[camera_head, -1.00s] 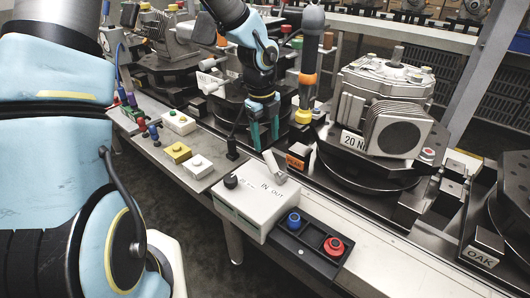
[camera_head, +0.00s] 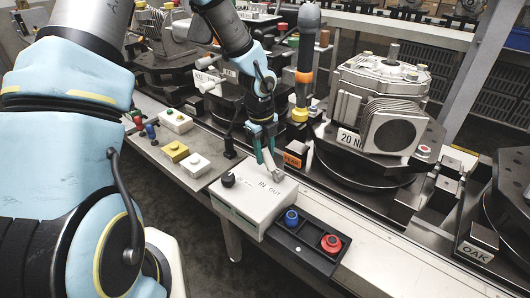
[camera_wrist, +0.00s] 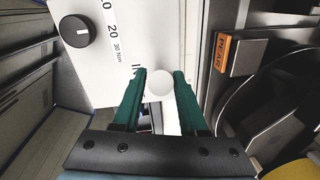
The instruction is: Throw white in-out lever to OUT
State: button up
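The white in-out lever (camera_head: 268,160) stands on top of a white control box (camera_head: 240,203) marked IN and OUT. In the head view it leans up and to the left from its base, and my gripper covers part of it. My gripper (camera_head: 263,150) reaches down over the lever from behind. In the wrist view, the lever's round white knob (camera_wrist: 160,84) sits between the two green fingers (camera_wrist: 160,76). The fingers are apart, with a small gap visible on each side of the knob. The OUT label is hidden in the wrist view.
A black dial (camera_head: 228,180) is on the box's left. A black panel with a blue button (camera_head: 291,217) and a red button (camera_head: 331,243) adjoins its right. An orange PEAR tag (camera_head: 293,159) and a gearbox fixture (camera_head: 385,105) stand behind on the conveyor.

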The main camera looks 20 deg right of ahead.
grip_shut()
dwell(1.0)
